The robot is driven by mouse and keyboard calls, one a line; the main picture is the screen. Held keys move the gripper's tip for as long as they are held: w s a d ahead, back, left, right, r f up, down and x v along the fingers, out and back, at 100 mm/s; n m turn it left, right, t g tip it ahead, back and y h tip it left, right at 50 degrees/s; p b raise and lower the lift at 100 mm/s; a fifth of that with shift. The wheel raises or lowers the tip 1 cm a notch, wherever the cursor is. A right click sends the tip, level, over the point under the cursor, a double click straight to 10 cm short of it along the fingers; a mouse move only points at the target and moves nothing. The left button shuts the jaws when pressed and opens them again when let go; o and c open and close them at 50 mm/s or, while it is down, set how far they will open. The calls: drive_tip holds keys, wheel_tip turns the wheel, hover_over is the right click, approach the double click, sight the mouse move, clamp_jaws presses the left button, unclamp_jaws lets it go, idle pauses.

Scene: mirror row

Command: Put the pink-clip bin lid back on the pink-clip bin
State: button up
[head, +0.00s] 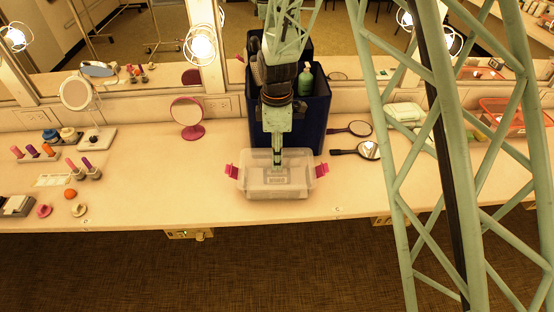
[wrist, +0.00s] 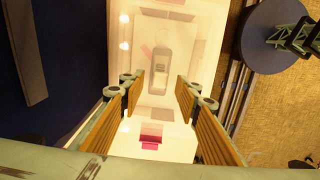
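The pink-clip bin (head: 250,185), clear with a pink clip at each end, stands upright near the front of the counter in the head view. My gripper (head: 278,165) points down over its middle. In the wrist view the bin (wrist: 190,50) lies below, with a pink clip (wrist: 151,140) between my finger bases. My gripper (wrist: 159,85) is open, with a gap between the fingers. A grey oblong shape (wrist: 160,72) shows at the bin's middle; I cannot tell whether it is a lid handle or something inside. I cannot make out the lid separately.
A dark blue caddy (head: 315,110) stands close behind the bin. Hand mirrors (head: 369,150) lie to its right, with a pale green box (head: 403,112) and red basket (head: 505,112) beyond. A pink round mirror (head: 187,112) stands left.

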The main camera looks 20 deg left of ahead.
wheel_tip(320, 180, up, 10)
idle(0.6)
idle(0.4)
drive_tip(key=shift+r+p, duration=1.55)
drive_tip(key=shift+r, duration=1.4)
